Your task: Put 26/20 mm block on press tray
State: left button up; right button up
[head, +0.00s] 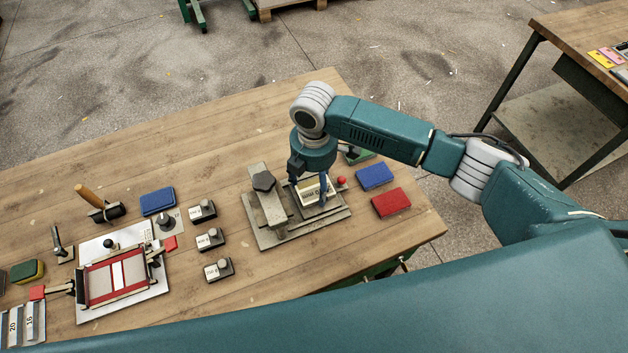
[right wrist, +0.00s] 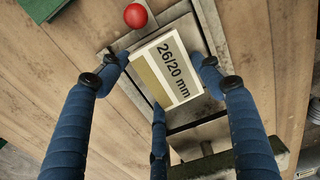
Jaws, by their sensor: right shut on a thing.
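The 26/20 mm block (right wrist: 168,68), white with a tan band and black lettering, is between the blue fingers of my right gripper (right wrist: 165,75), which is shut on it. In the head view the block (head: 309,189) and the right gripper (head: 318,190) are over the press tray (head: 326,208), on the right side of the grey press (head: 270,214). The tray (right wrist: 205,108) shows around the block in the right wrist view. I cannot tell whether the block's underside touches the tray. My left gripper is not in view.
A red knob (head: 342,181) stands beside the tray. A blue block (head: 374,176) and a red block (head: 391,202) lie to the right. Several labelled weights (head: 210,239) stand left of the press. A clamping fixture (head: 116,278) is farther left. The table's front middle is clear.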

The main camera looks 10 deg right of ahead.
aim_at(314, 186)
dwell(0.3)
jog(key=o, duration=1.2)
jog(key=shift+o, duration=0.2)
notch_tip(314, 186, up, 12)
jog(key=shift+s, duration=0.1)
